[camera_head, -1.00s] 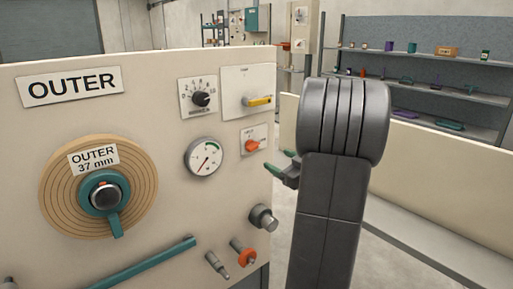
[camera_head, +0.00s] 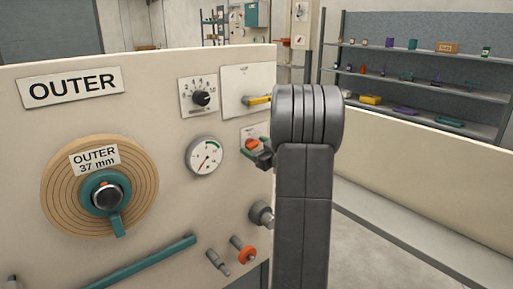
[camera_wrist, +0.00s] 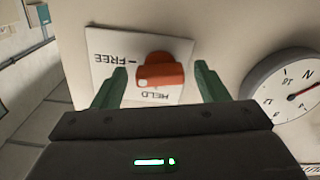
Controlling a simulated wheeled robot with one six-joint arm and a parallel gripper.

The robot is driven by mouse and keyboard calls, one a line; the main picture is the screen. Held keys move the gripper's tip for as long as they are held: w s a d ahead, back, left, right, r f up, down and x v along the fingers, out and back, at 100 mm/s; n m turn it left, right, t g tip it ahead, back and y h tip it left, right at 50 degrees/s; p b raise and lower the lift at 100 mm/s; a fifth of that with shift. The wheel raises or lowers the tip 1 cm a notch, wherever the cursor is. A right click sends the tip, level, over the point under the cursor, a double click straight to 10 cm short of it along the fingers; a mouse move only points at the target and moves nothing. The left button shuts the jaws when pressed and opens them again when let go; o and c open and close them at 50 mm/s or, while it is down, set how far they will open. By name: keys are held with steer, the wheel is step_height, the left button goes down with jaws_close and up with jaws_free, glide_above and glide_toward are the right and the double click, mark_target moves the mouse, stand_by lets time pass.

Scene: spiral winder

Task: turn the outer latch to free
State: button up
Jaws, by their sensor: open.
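The outer latch, an orange knob (camera_head: 252,144), sits on a small white plate near the right edge of the cream panel. In the wrist view the orange knob (camera_wrist: 167,75) is seen close up, with its white plate (camera_wrist: 103,44) lettered FREE and HELD upside down. Which label the knob points to is not clear to me. My gripper (camera_wrist: 160,68) is open, with one green finger on each side of the knob and visible gaps to it. In the head view my gripper (camera_head: 256,155) is at the latch and covers part of it.
A round gauge (camera_head: 204,157) is just left of the latch; it also shows close to a finger in the wrist view (camera_wrist: 290,88). A yellow handle (camera_head: 258,100) is above. A grey knob (camera_head: 260,214) is below. The ringed OUTER disc (camera_head: 62,190) is further left.

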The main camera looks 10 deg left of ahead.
steer(key=c, duration=1)
steer(key=shift+r+m+p, duration=0.15)
steer(key=shift+m+p, duration=0.45)
steer(key=shift+p, duration=0.15)
steer(key=shift+m+p, duration=0.4)
steer(key=shift+m, duration=0.4)
steer(key=o, duration=1)
steer(key=b+v, duration=0.1)
steer(key=v, duration=1.3)
steer(key=shift+f+b, duration=0.2)
steer(key=shift+b, duration=0.15)
steer(key=shift+a, duration=0.1)
